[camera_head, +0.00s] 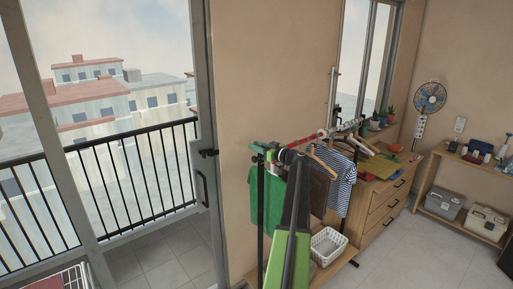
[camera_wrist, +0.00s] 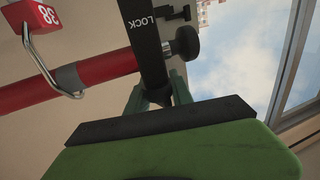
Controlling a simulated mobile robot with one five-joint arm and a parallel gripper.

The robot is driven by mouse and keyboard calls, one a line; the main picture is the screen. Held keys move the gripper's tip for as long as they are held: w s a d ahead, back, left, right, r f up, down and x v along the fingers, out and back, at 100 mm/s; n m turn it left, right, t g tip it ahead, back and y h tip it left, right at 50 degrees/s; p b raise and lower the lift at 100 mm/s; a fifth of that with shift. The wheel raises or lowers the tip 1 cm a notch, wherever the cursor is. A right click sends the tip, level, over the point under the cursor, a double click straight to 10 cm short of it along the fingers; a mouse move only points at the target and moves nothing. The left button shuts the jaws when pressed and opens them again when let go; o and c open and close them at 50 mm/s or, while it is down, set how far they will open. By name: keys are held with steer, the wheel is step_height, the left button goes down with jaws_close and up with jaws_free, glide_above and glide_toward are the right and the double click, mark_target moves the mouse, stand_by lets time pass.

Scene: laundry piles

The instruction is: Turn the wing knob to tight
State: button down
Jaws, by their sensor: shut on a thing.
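In the wrist view, my gripper (camera_wrist: 158,98) has its two dark green fingers closed around a small dark part at the lower end of a black bracket (camera_wrist: 145,45) marked LOCK. This part looks like the wing knob (camera_wrist: 157,96); the fingers and bracket hide most of its shape. A round black knob (camera_wrist: 184,43) with a silver collar sticks out from the bracket's right side. A red rail (camera_wrist: 105,70) meets the bracket from the left. In the head view my arm covers the gripper and the knob cannot be made out.
A hanger hook and a red tag marked 38 (camera_wrist: 47,15) hang on the rail beside the bracket. In the head view, a striped shirt (camera_head: 341,185) and other clothes hang by a white basket (camera_head: 328,245) and a wooden dresser (camera_head: 385,210).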

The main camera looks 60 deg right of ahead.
steer(key=shift+w+a+n+y, duration=0.15)
steer(key=shift+n+y, duration=0.3)
steer(key=shift+y, duration=0.25)
steer(key=shift+w+a+n+y, duration=0.15)
steer(key=shift+n+y, duration=0.3)
steer(key=shift+y, duration=0.25)
steer(key=shift+s+a+f, duration=0.1)
steer(key=c, duration=1.3)
jaws_free()
steer(key=shift+c, duration=0.2)
steer(key=shift+o, duration=1.2)
steer(key=shift+w+f, duration=0.15)
steer(key=shift+w, duration=0.15)
steer(key=s+d, duration=0.1)
steer(key=s, duration=1.7)
steer(key=shift+d, duration=0.35)
